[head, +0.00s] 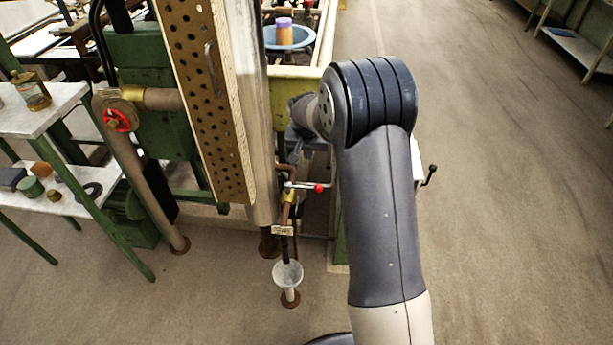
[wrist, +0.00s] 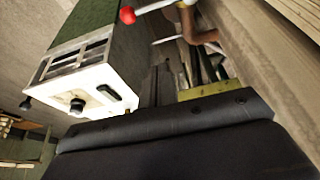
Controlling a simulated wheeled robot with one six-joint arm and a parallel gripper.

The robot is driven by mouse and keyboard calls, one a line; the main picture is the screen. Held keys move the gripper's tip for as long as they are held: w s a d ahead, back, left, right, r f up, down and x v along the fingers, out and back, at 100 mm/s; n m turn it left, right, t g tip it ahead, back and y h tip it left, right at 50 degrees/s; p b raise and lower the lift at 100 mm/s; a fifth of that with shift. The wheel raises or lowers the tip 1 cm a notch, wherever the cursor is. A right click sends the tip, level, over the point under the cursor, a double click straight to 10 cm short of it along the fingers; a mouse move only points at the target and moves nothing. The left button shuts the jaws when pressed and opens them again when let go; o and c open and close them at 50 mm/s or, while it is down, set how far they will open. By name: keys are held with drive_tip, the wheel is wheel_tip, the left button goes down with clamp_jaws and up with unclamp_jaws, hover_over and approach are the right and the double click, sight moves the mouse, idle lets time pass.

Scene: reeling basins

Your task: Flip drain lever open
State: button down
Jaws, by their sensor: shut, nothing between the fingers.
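The drain lever (head: 305,186) is a thin silver bar with a red ball knob (head: 318,188), at the brass valve (head: 289,196) on the copper pipe below the basin. It lies roughly level, knob to the right. In the wrist view the red knob (wrist: 127,15) and part of the bar (wrist: 152,7) show at the top edge, beside the copper pipe (wrist: 203,34). My gripper (wrist: 162,78) is shut and empty, below the lever in that picture and apart from it. In the head view my gripper (head: 295,154) is small and partly hidden, just above the lever.
A white funnel drain (head: 288,273) stands on the floor under the pipe. A perforated panel (head: 207,90) rises left of the valve. A pipe with a red valve wheel (head: 118,121) and a side table (head: 45,110) are farther left.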

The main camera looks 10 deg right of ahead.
sight(303, 187)
wheel_tip(303, 187, down, 10)
drive_tip(key=shift+s+b, duration=0.3)
idle(0.8)
